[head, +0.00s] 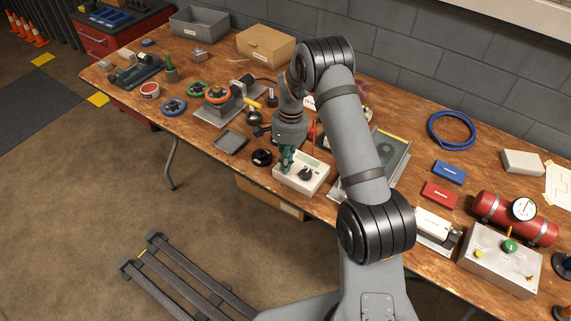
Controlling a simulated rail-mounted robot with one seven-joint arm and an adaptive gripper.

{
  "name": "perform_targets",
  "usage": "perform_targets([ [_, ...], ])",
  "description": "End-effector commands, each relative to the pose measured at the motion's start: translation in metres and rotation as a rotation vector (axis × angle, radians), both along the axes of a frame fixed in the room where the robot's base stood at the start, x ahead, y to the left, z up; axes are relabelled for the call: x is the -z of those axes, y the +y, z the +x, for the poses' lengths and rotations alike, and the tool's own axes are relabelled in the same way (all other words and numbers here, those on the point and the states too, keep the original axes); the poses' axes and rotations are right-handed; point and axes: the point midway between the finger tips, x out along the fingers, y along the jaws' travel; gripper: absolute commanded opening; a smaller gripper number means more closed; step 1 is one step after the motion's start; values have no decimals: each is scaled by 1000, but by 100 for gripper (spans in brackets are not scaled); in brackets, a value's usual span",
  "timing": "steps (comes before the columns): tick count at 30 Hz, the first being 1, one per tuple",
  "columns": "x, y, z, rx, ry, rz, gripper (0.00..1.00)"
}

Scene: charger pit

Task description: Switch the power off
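A pale box (293,183) with a black knob (305,174) on top sits near the front edge of the table. I cannot read its markings, so I cannot tell for sure that it is the power switch. My gripper (286,163) points down at the left part of this box, to the left of the knob. Its greenish fingers look close together, but I cannot tell whether they are open or shut, or whether they touch the box. They hide part of the box's back left side.
A black round part (262,157) and a shallow grey tray (230,142) lie to the left. A framed panel (392,150) lies behind my arm. A metal box with coloured knobs (500,262) and a red cylinder (490,208) stand at the right.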

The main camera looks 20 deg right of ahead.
Motion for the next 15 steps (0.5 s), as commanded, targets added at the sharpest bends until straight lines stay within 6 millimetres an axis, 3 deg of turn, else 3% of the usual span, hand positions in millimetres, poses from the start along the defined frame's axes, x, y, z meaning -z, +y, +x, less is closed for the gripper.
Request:
perform_targets([
  [15,-5,-9,9,-2,-9,-2,0],
])
